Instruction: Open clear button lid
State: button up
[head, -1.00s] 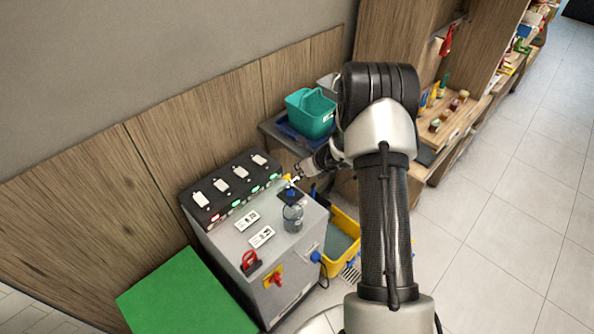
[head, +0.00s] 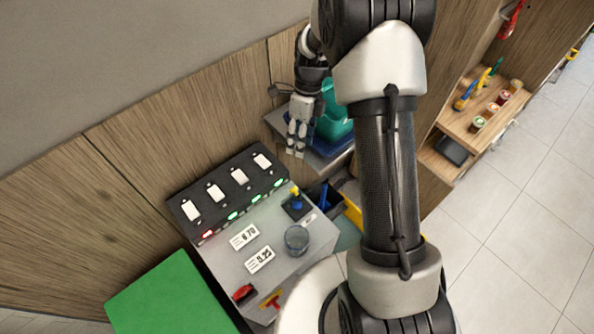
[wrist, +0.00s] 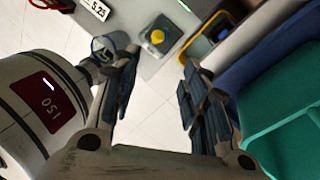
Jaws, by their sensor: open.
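The clear button lid (head: 297,238) is a round, see-through cover on the right part of the grey machine's top (head: 285,222). It looks closed, but what lies under it is hard to make out. In the wrist view the clear lid (wrist: 101,47) shows at the upper left, partly behind a finger. My gripper (head: 296,145) is open and empty, pointing downward behind the machine and in front of the teal bin. It is apart from the lid. In the wrist view the spread fingers (wrist: 159,66) have only floor and machine edge between them.
A blue-and-yellow knob (head: 296,199) stands behind the lid. A black panel (head: 228,196) with white switches runs along the back. A teal bin (head: 335,122) is close beside my gripper. A red handle (head: 243,293) and a green surface (head: 172,300) are in front.

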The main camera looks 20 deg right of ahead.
aim_at(293, 188)
jog(key=b+x, duration=0.1)
jog(key=x, duration=1.6)
jog(key=shift+s+a+f+b, duration=0.15)
jog(key=shift+s+b, duration=0.1)
jog(key=shift+b, duration=0.15)
grip_shut()
